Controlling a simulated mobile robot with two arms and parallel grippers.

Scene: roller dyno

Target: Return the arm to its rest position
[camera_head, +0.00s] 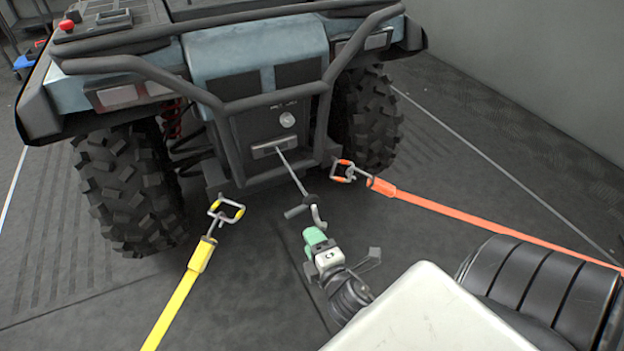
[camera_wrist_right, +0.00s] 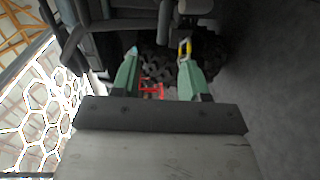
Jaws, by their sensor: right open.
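My right gripper (camera_head: 314,237) has green fingers and sits low in front of the quad bike's rear, at the lower middle of the head view. It is just below the winch cable's hook end (camera_head: 316,214); I cannot tell whether they touch. In the right wrist view the two green fingers of the right gripper (camera_wrist_right: 158,70) are apart, and nothing is clearly held between them. My right arm (camera_head: 430,315) comes in from the lower right and hides part of the floor. My left gripper is not in view.
The quad bike (camera_head: 255,60) fills the top, with its rear bumper and big tyres close. A yellow strap (camera_head: 178,305) with a hook lies at left. An orange strap (camera_head: 470,220) with a hook runs to the right. A grey wall (camera_head: 530,60) stands at right.

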